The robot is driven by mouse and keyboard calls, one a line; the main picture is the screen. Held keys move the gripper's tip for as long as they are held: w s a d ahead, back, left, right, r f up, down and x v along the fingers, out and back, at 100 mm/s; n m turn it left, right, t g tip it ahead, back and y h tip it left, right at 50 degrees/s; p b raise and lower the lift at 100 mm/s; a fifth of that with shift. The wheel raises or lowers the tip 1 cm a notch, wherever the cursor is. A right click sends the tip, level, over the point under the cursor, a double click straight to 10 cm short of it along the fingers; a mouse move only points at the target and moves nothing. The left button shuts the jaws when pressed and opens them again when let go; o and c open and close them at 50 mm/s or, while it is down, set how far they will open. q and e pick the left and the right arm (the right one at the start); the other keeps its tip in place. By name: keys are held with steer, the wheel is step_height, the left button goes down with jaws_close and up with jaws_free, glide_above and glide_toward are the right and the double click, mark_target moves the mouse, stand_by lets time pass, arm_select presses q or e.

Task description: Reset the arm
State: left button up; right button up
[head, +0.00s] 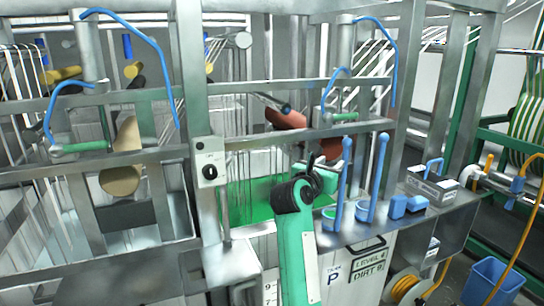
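My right arm (296,250) is green and rises from the bottom centre, bent at a dark joint. My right gripper (317,162) is at its far end, in front of the metal frame of the machine and left of two blue ladles. The gripper is small and dark here, partly hidden by the arm and black cables, so I cannot tell whether it is open or shut. No held object can be made out. My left arm and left gripper are not in view.
A metal dyeing frame (195,110) with white strands fills the left and centre. A blue bin (497,283) is at lower right.

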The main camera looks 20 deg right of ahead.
steer(key=s+a+f+n+t+y, duration=0.2)
steer(key=s+a+n+t+y, duration=0.35)
steer(key=n, duration=0.75)
steer(key=s+a+f+n+t+y, duration=0.1)
steer(key=s+a+n+t+y, duration=0.2)
steer(key=a+n+t+y, duration=0.8)
steer(key=s+a+f+n+g+y, duration=0.3)
steer(key=s+f+n+g, duration=0.25)
steer(key=f+n, duration=0.45)
steer(key=s+a+f+n+g+y, duration=0.2)
steer(key=s+f+n+g+y, duration=0.15)
steer(key=f+n+g, duration=0.5)
steer(key=s+d+f+n+g+h, duration=0.2)
steer(key=s+d+f+g+h, duration=0.1)
steer(key=s+f, duration=0.4)
steer(key=s+d+f+n+g+h, duration=0.2)
steer(key=s+f+g, duration=0.3)
steer(key=s, duration=0.4)
steer(key=s+d+f+n+g+h, duration=0.2)
steer(key=s+d+f+h, duration=0.1)
steer(key=s+f, duration=0.45)
step_height(320, 180, down, 30)
steer(key=s+g, duration=0.1)
steer(key=s+d+f+g, duration=0.1)
steer(key=s+d+f, duration=0.2)
steer(key=s+f, duration=1.6)
steer(key=shift+s+f, duration=0.15)
steer(key=shift+f, duration=0.55)
